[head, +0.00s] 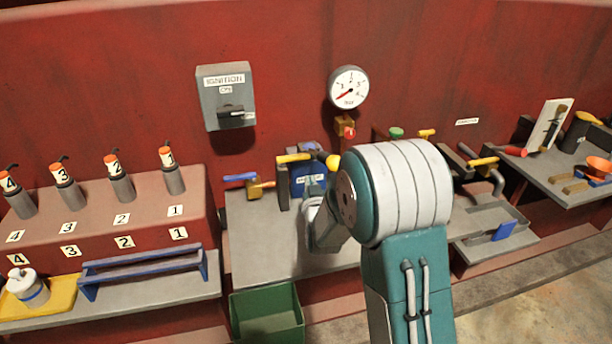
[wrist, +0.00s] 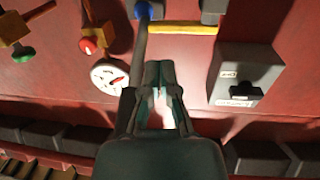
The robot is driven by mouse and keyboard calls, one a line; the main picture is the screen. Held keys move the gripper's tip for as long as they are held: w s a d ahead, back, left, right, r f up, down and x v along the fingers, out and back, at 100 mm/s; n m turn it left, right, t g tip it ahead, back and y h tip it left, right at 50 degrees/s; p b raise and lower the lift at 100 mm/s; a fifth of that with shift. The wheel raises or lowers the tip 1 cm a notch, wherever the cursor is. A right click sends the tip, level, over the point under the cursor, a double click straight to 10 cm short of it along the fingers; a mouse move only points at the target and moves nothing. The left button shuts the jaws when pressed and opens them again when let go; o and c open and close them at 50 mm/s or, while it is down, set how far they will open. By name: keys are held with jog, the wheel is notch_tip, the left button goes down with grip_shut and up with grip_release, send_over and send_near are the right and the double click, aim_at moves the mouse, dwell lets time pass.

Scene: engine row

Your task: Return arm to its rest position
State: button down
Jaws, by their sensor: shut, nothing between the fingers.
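My arm (head: 405,200) rises in the middle of the head view and bends at a large white and teal joint, with a forearm part reaching toward the bench behind it. My gripper (wrist: 159,68) shows in the middle of the wrist view, its dark fingers together and empty. In the head view my gripper is mostly hidden and hard to pick out. In the wrist view, a grey bar with a blue end (wrist: 142,12) appears close beside or behind the fingertips; I cannot tell whether they touch.
The ignition box (head: 226,97) and round gauge (head: 348,87) are on the red wall. Numbered injectors (head: 120,180) stand on the left ledge. A blue rack (head: 140,268) and green bin (head: 268,315) are lower. Yellow-handled valves line the middle bench. A tool shelf (head: 565,165) is at right.

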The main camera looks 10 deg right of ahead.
jog(key=s+r+g, duration=0.3)
jog(key=s+g, duration=0.1)
jog(key=s, duration=0.8)
jog(key=s+r+g, duration=0.3)
jog(key=s+g, duration=0.1)
jog(key=s, duration=0.9)
jog(key=s+r+g+y, duration=0.1)
jog(key=s+r+g, duration=0.3)
jog(key=s, duration=0.9)
jog(key=shift+d+n, duration=0.3)
